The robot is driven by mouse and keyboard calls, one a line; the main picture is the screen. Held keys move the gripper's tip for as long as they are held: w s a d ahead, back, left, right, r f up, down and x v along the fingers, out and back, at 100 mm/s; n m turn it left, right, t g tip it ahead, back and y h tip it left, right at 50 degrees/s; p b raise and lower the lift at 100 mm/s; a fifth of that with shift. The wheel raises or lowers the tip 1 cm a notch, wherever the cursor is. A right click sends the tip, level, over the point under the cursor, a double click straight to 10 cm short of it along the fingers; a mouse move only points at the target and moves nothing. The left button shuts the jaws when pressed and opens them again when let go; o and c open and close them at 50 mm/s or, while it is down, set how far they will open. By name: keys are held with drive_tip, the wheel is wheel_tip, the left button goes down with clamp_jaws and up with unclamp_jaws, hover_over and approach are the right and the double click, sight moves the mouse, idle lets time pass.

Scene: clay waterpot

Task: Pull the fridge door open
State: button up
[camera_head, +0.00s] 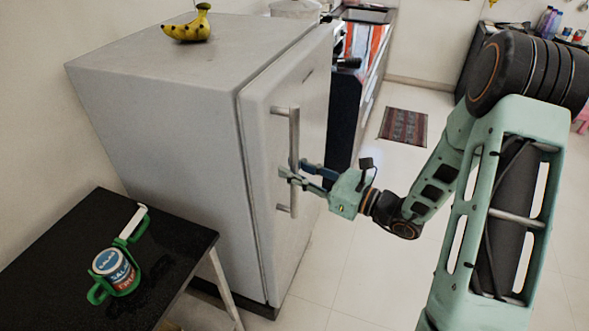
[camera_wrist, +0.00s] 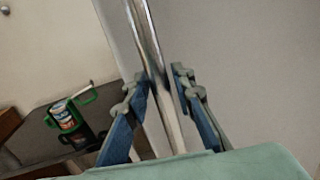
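The grey fridge (camera_head: 185,120) stands against the left wall, and its door (camera_head: 265,220) looks closed in the head view. A vertical metal handle (camera_head: 294,140) stands out from the door front. My gripper (camera_head: 288,177) reaches from the right to the middle of this handle. In the wrist view the handle (camera_wrist: 151,45) runs between my two fingers (camera_wrist: 160,82). The fingers are spread, one on each side of the bar. Whether either finger touches the bar is hard to see.
A black table (camera_head: 185,240) stands left of the fridge and holds a can in a green holder (camera_head: 118,272). Bananas (camera_head: 188,30) lie on the fridge top. A patterned mat (camera_head: 404,126) lies on the tiled floor, which is open before the door.

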clamp_jaws()
drive_tip(key=shift+d, duration=0.1)
